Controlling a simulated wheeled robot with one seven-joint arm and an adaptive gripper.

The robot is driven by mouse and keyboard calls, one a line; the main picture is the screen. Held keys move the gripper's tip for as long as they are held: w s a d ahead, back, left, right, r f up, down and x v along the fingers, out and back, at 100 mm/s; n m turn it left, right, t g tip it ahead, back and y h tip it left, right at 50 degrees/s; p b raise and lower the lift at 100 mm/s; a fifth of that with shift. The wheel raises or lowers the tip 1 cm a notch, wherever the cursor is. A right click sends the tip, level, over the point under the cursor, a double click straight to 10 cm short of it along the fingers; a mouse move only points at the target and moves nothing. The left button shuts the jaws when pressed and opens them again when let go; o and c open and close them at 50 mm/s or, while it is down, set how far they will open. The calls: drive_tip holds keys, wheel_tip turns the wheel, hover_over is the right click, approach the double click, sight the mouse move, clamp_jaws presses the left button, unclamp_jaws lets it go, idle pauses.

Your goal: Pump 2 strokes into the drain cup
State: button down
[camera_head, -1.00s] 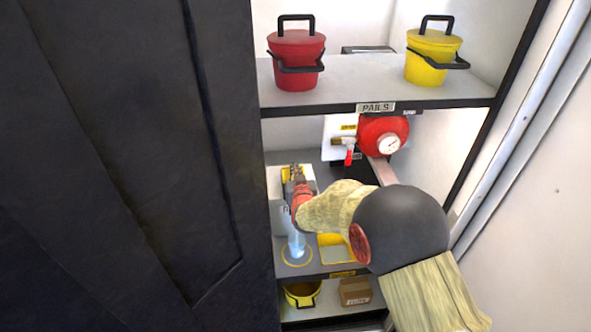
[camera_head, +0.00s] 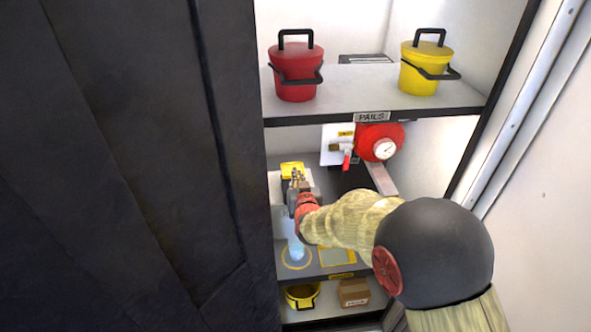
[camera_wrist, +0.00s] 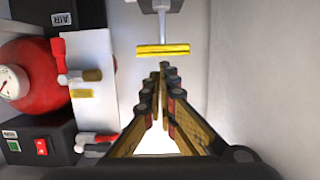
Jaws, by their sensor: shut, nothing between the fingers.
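The yellow pump handle (camera_head: 292,168) is a short crossbar; in the wrist view (camera_wrist: 163,50) it sits on top of a thin grey rod's end. My gripper (camera_head: 297,181) is shut and empty, just in front of and below the handle in the head view. In the wrist view its fingertips (camera_wrist: 163,68) are together just below the bar; I cannot tell whether they touch it. The drain cup (camera_head: 296,248) looks pale blue and translucent and stands inside a yellow ring on the counter. My gripper and wrist hide most of the pump body.
A red tank with a gauge (camera_head: 380,142) and a red-handled valve (camera_head: 347,158) stand right of the pump. The shelf above (camera_head: 350,88) holds a red pail (camera_head: 296,70) and a yellow pail (camera_head: 428,65). A dark panel (camera_head: 130,160) closes off the left side. A yellow-outlined square (camera_head: 337,256) is empty.

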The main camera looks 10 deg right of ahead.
drive_tip(key=v, duration=0.3)
idle(1.9)
drive_tip(key=r+p, duration=0.1)
drive_tip(key=r, duration=0.1)
drive_tip(key=s+r+p, duration=0.1)
drive_tip(key=r, duration=0.2)
drive_tip(key=shift+s+a, duration=0.1)
drive_tip(key=shift+s, duration=0.15)
drive_tip(key=shift+w, duration=0.1)
